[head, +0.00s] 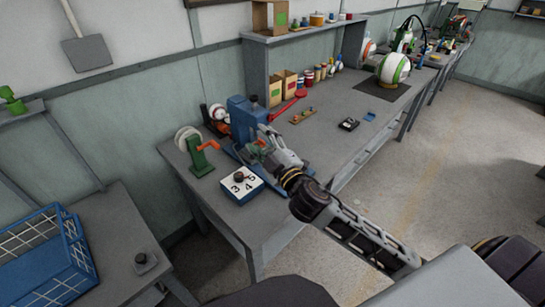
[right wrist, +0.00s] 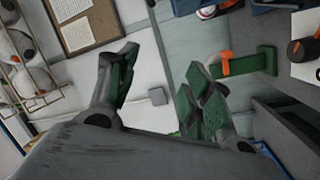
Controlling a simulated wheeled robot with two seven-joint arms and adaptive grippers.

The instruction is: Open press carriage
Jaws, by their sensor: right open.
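The blue press (head: 246,118) stands on the workbench near its left end. My right gripper (head: 258,140) is in front of the press, over its low blue base, and hides part of it. A green stand with an orange handle (head: 207,145) is left of the press. In the right wrist view my right gripper (right wrist: 160,88) has its two fingers wide apart with nothing between them. The orange handle (right wrist: 223,62) shows just beyond the right finger. I cannot make out the carriage clearly behind the gripper. My left gripper is not in view.
A white wheel (head: 187,138) is behind the green stand. Small black and red items lie farther right. A blue crate (head: 82,258) is on the left table.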

